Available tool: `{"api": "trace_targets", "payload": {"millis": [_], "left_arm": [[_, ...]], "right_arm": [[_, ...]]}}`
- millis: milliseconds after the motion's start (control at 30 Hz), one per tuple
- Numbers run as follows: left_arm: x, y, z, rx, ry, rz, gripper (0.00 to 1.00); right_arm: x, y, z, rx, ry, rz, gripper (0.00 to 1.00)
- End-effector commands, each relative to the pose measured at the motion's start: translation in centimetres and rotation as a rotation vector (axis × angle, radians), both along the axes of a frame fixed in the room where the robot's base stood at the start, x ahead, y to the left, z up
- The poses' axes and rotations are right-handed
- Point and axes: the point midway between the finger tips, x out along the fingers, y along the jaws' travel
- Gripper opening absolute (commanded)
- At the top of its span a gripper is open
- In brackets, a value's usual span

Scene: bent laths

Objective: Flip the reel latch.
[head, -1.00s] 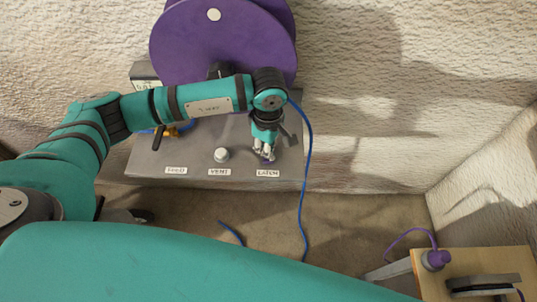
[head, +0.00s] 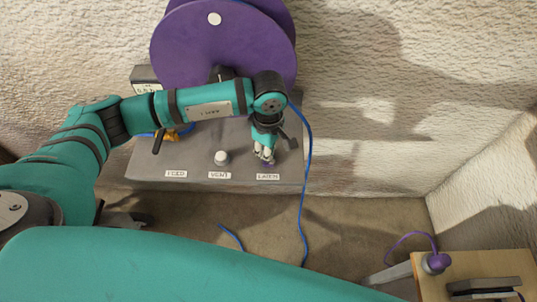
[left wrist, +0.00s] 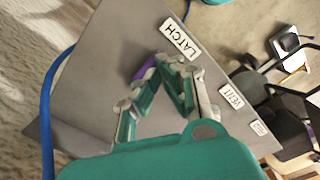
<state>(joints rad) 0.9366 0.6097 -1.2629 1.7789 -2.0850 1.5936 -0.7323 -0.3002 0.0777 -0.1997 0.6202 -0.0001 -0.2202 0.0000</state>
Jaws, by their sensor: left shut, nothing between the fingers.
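A grey reel stand panel (head: 190,158) carries three white labels; the right one reads LATCH (head: 268,177) and also shows in the left wrist view (left wrist: 180,40). My left gripper (head: 264,158) points down just behind that label, shut and empty. A small purple part (left wrist: 146,68), which looks like the latch, shows beside the fingertips in the left wrist view. The fingers hide most of it, so I cannot tell its position or whether they touch it. The purple reel (head: 222,45) stands at the back. My right gripper is not in view.
A white knob (head: 221,157) stands at the VENT label, and a dark lever (head: 158,139) at the left. A blue cable (head: 307,180) runs down the panel's right side. A wooden table (head: 430,285) with a purple plug (head: 437,262) is at the lower right.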

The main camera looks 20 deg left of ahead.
Motion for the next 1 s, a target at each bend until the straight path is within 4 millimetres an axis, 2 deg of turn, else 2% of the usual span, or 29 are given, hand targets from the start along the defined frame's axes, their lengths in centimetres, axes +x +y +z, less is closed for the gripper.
{"api": "trace_targets", "payload": {"millis": [1000], "left_arm": [[0.0, 0.0, -1.0, 0.000, 0.000, 0.000, 0.00]], "right_arm": [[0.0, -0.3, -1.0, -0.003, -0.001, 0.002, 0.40]]}}
